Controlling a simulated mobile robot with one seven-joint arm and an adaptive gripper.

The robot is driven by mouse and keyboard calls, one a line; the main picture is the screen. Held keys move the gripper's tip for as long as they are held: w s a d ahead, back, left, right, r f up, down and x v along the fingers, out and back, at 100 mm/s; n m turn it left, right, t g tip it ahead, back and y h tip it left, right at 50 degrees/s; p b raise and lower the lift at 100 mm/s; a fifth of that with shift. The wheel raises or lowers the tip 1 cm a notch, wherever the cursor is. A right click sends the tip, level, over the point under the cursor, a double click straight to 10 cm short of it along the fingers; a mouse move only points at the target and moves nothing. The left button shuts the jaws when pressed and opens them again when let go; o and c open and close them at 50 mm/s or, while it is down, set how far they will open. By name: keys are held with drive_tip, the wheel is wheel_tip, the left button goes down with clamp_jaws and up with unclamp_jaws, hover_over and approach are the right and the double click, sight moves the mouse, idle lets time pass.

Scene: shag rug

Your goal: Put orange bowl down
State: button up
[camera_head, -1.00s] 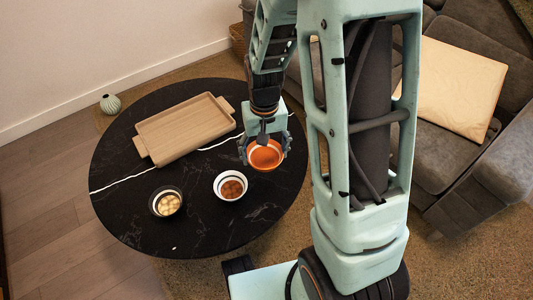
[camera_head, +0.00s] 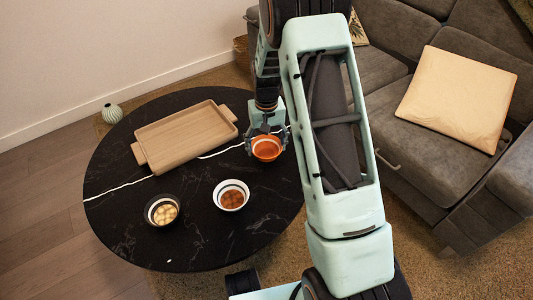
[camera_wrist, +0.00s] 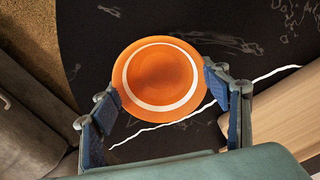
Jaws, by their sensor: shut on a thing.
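The orange bowl (camera_head: 266,149) is over the right part of the black round table (camera_head: 180,240), right of the wooden tray. My gripper (camera_head: 266,142) is shut on it from above. In the wrist view the bowl (camera_wrist: 160,76) is upright, with a white ring inside and nothing in it. The fingers (camera_wrist: 165,108) are on either side of its rim. I cannot tell whether the bowl's base touches the table.
A wooden tray (camera_head: 184,136) lies left of the bowl. A white bowl with brown contents (camera_head: 231,194) and a dark bowl with pale round pieces (camera_head: 162,210) stand nearer the front. A grey sofa (camera_head: 430,130) is at the right. The table between the bowls is clear.

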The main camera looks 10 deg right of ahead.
sight(267, 155)
drive_tip(key=shift+s+f, duration=0.1)
drive_tip(key=shift+f, duration=1.15)
drive_tip(key=shift+f+b, duration=0.2)
drive_tip(key=shift+b, duration=0.1)
drive_tip(key=o, duration=1.3)
drive_tip(key=shift+c, duration=0.2)
drive_tip(key=shift+r, duration=0.1)
wheel_tip(267, 155, up, 12)
drive_tip(key=p, duration=0.4)
drive_tip(key=shift+r, duration=0.1)
